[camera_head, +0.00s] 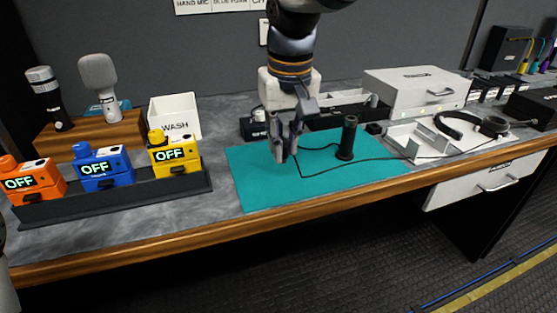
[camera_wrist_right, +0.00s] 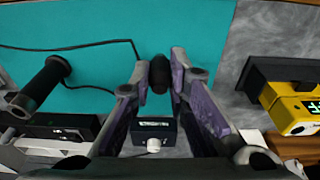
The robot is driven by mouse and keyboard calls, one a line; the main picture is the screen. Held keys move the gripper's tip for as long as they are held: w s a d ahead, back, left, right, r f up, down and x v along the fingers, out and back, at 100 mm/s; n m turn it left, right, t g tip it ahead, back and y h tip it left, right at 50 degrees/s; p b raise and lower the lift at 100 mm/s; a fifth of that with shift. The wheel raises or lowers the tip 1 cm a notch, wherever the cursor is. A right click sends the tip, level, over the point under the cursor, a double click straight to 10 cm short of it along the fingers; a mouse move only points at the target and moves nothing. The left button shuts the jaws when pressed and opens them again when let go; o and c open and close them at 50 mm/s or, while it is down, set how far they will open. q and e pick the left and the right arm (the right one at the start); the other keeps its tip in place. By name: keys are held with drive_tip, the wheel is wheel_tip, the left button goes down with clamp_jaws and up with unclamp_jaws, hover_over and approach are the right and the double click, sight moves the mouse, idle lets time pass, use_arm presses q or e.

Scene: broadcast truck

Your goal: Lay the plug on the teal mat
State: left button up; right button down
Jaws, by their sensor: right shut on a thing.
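My right gripper (camera_head: 285,149) is shut on the plug, a short black rounded piece that shows between the fingertips in the right wrist view (camera_wrist_right: 159,73). A thin black cable runs from near the fingertips across the teal mat (camera_head: 255,190). The gripper is over the left-middle part of the mat. The fingers hide most of the plug in the head view, and I cannot tell whether it touches the mat. The mat also fills the upper part of the right wrist view (camera_wrist_right: 85,20). My left gripper is not in view.
A black upright cylinder (camera_head: 347,138) stands on the mat beside the cable. A small dark box with a white knob (camera_wrist_right: 153,136) is behind the gripper. Colored OFF boxes (camera_head: 104,168) sit in a black tray at left. A headset (camera_head: 470,127) lies at right. The mat's front is clear.

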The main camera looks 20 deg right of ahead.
drive_tip(key=shift+w+a+f, duration=0.15)
drive_tip(key=shift+w+f, duration=0.2)
drive_tip(key=shift+f, duration=0.2)
drive_tip(key=shift+w+a+f, duration=0.1)
drive_tip(key=shift+w+f, duration=0.25)
drive_tip(key=shift+f, duration=0.15)
drive_tip(key=f, duration=0.3)
drive_tip(key=shift+w+f, duration=0.2)
drive_tip(key=shift+w, duration=0.05)
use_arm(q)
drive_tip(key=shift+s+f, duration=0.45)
use_arm(e)
drive_tip(key=c, duration=1.5)
unclamp_jaws()
drive_tip(key=shift+f, duration=0.1)
drive_tip(key=shift+c, duration=0.2)
drive_tip(key=r, duration=0.4)
drive_tip(key=s+r, duration=0.1)
drive_tip(key=r, duration=0.7)
drive_tip(key=shift+s+r, duration=0.1)
drive_tip(key=shift+s, duration=0.3)
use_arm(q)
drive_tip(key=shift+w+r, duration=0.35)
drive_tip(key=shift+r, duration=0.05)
